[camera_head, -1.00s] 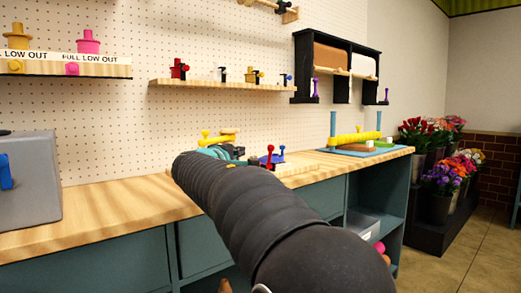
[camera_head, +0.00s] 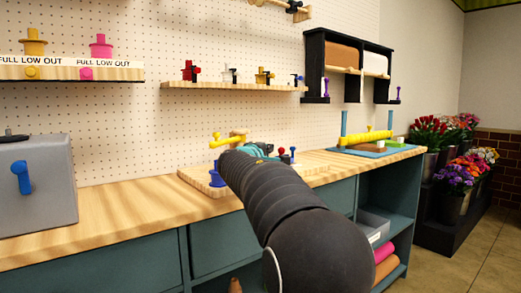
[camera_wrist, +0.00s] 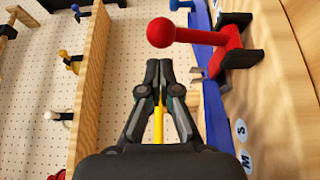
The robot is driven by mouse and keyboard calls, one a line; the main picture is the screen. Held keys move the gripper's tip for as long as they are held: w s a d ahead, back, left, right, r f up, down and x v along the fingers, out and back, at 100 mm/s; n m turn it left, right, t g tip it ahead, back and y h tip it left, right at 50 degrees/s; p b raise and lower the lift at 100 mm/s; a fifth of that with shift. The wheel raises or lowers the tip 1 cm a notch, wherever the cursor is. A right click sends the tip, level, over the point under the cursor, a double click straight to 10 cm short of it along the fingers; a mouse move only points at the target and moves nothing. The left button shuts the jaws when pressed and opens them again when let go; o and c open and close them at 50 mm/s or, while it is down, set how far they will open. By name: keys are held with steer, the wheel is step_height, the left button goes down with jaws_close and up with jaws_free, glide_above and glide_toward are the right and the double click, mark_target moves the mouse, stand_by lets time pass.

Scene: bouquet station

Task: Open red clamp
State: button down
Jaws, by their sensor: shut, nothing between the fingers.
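The red clamp (camera_wrist: 228,52) shows at the upper right of the wrist view, with a long red lever ending in a round red ball (camera_wrist: 161,32). The lever lies across the picture there, and the ball is just beyond my fingertips. My gripper (camera_wrist: 158,68) is shut and empty, beside the lever and apparently apart from it. In the head view only the red knob (camera_head: 282,152) shows past my arm, which hides the rest of the clamp and most of my gripper.
A wooden work board (camera_head: 196,178) on the bench holds a yellow-handled clamp (camera_head: 226,141) and blue pieces. A shelf (camera_head: 225,86) with small clamps runs along the pegboard. A grey box (camera_head: 38,195) stands left.

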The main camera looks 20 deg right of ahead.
steer(key=shift+s+d+f, duration=0.15)
steer(key=shift+s+d, duration=0.3)
steer(key=shift+s, duration=0.35)
steer(key=shift+a+f+b, duration=0.1)
steer(key=shift+f+b, duration=0.05)
steer(key=shift+b, duration=0.45)
steer(key=shift+b, duration=0.35)
